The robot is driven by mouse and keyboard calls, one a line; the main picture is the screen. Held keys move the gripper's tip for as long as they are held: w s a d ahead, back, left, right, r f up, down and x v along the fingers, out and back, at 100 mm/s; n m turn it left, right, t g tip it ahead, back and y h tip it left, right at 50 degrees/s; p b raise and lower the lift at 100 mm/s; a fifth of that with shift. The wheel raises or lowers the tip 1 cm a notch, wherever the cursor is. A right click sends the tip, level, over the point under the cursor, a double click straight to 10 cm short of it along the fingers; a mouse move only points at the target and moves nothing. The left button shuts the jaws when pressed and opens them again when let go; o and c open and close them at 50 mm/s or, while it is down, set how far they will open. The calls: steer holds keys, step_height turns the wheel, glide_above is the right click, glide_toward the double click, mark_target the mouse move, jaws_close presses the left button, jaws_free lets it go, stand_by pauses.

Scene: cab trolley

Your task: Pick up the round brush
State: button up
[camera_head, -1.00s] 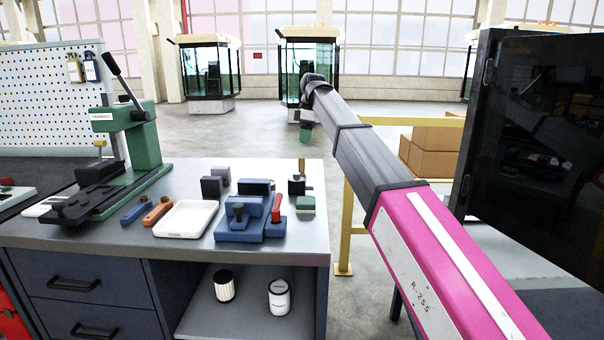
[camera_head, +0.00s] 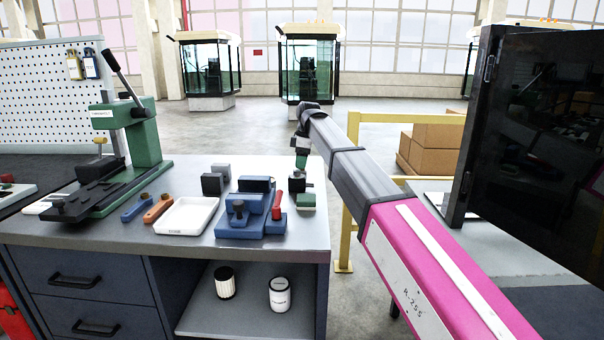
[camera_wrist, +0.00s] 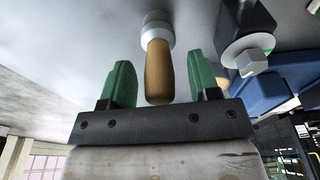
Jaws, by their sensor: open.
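The round brush shows in the wrist view as a wooden handle (camera_wrist: 158,72) with a pale metal collar at its far end. My gripper (camera_wrist: 162,80) is open, with one green finger on each side of the handle. A gap shows between the handle and each finger. In the head view my gripper (camera_head: 301,162) points down over the back right of the workbench, in front of the brush's place.
A blue vise (camera_head: 240,222) with a red-handled tool stands left of my gripper. A small green block (camera_head: 306,202) lies close in front. A white tray (camera_head: 186,216) and a green press (camera_head: 140,150) are farther left. A yellow rail (camera_head: 352,190) stands right of the bench.

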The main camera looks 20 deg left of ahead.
steer(key=c, duration=1)
